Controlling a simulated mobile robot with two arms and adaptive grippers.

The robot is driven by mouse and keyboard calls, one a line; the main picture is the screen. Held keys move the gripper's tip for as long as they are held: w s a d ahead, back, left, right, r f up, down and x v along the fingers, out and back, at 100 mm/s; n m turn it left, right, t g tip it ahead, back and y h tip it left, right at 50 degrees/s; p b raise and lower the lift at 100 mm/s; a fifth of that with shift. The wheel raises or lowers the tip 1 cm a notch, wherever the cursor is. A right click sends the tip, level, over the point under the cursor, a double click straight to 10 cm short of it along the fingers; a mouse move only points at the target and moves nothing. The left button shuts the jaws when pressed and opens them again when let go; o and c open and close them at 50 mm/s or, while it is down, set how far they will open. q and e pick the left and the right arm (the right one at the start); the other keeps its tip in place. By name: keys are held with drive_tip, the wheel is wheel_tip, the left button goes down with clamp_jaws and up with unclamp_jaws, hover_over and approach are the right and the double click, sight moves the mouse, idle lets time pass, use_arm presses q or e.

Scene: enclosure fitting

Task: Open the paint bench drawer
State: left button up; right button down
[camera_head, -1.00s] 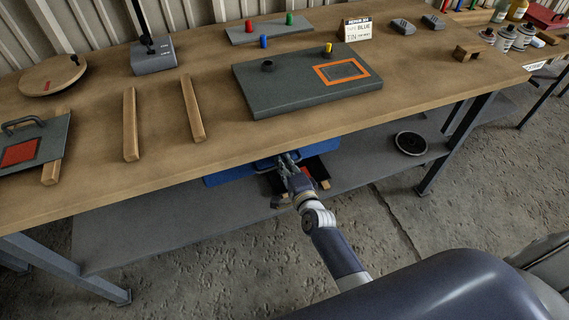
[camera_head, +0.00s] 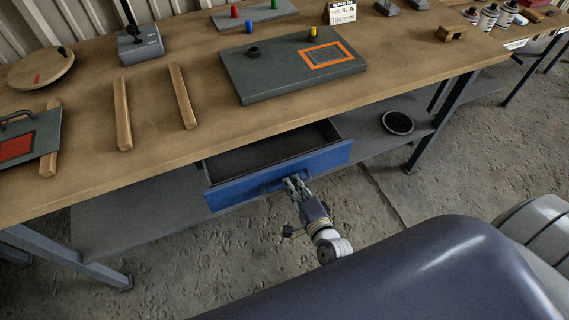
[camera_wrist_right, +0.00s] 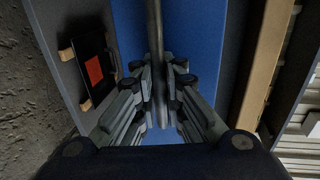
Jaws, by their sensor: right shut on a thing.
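The paint bench drawer (camera_head: 236,191) is pulled out from under the wooden bench top, with its blue front toward me and its dark inside partly visible. The visible inside looks empty. My right gripper (camera_head: 295,183) is at the middle of the blue front, on the drawer's handle (camera_head: 270,186). In the right wrist view the handle bar (camera_wrist_right: 154,35) runs between the fingers of my right gripper (camera_wrist_right: 160,110), which is shut on it, with the blue front (camera_wrist_right: 205,40) behind. My left gripper is not in view.
The bench top (camera_head: 200,60) holds a grey plate (camera_head: 260,85) with an orange outline, wooden strips and coloured pegs. A black round dish (camera_head: 397,122) lies on the lower shelf (camera_head: 130,220). A dark panel with a red square (camera_wrist_right: 94,70) shows beside the drawer. Concrete floor lies in front.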

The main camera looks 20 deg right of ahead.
drive_tip(key=f+p+v, duration=0.1)
drive_tip(key=f+v, duration=0.1)
drive_tip(key=v, duration=1.1)
drive_tip(key=shift+s+f, duration=0.3)
drive_tip(key=shift+s, duration=0.2)
drive_tip(key=c, duration=2)
unclamp_jaws()
drive_tip(key=shift+o, duration=0.2)
drive_tip(key=v, duration=1.2)
drive_tip(key=shift+f, duration=0.1)
